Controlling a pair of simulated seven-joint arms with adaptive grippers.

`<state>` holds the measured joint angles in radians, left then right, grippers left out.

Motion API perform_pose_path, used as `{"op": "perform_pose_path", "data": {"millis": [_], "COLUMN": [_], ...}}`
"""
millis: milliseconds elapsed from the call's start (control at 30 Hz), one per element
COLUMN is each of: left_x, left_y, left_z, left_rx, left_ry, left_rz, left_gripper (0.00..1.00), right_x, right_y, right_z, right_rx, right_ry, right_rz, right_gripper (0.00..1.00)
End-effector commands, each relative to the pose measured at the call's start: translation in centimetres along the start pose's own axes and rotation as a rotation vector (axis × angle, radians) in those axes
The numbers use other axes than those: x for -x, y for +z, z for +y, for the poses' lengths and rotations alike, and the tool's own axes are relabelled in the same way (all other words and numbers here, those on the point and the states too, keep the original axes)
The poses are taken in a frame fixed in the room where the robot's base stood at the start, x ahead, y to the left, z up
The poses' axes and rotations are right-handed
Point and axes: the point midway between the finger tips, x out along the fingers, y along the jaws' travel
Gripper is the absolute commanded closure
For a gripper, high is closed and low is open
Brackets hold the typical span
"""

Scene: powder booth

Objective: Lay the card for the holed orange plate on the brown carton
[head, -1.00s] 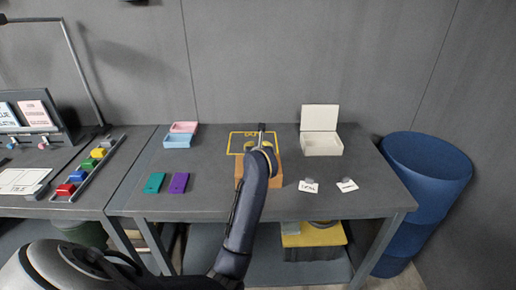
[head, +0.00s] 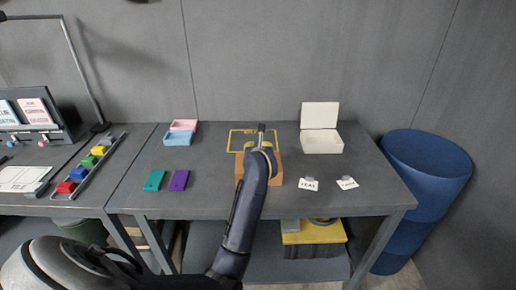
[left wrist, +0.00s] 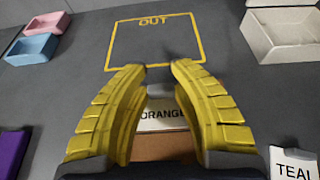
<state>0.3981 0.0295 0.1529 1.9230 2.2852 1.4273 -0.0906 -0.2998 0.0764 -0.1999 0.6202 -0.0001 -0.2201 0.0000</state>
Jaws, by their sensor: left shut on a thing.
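My left gripper (left wrist: 158,68) is shut on the white card (left wrist: 162,117) lettered ORANGE, which has a grey grip at its top edge. The brown carton (left wrist: 160,146) shows just under and in front of the card in the left wrist view; I cannot tell whether the card touches it. In the head view my arm covers the middle of the carton (head: 277,169), and the card is hidden. The TEAL card (head: 309,185) and another white card (head: 347,184) lie to the right of the carton. I see no holed orange plate. My right gripper is not in view.
A teal plate (head: 154,181) and a purple plate (head: 179,181) lie left of the carton. Pink (head: 184,126) and blue (head: 179,139) trays stand behind them. A yellow OUT outline (head: 231,141) is behind the carton. An open white box (head: 322,144) stands back right, a blue bin (head: 428,165) beyond.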

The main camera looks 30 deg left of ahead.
Motion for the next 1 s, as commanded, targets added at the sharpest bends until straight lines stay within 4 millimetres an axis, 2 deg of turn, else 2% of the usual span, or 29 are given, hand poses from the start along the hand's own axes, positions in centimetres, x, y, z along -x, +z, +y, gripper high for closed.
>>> {"op": "perform_pose_path", "data": {"millis": [633, 667, 700, 867, 1000], "left_x": [-0.12, -0.12, -0.12, -0.11, -0.11], "left_y": [-0.26, -0.25, -0.25, -0.25, -0.25], "left_z": [0.01, 0.00, 0.00, 0.00, 0.00], "left_rx": [-0.001, 0.000, 0.000, 0.000, 0.000], "left_ry": [0.000, 0.000, 0.000, 0.000, 0.000], "left_rz": [-0.001, -0.001, -0.001, -0.001, -0.001], "left_gripper": [0.96, 0.72, 0.67, 0.49, 0.48], "right_x": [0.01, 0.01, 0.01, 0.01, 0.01], "right_y": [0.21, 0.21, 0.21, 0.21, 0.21], "right_z": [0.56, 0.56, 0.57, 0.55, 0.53], "right_rx": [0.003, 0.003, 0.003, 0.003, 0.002], "right_ry": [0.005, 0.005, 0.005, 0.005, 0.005], "right_rz": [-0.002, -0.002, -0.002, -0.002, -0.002], "right_gripper": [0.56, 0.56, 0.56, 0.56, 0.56]}}
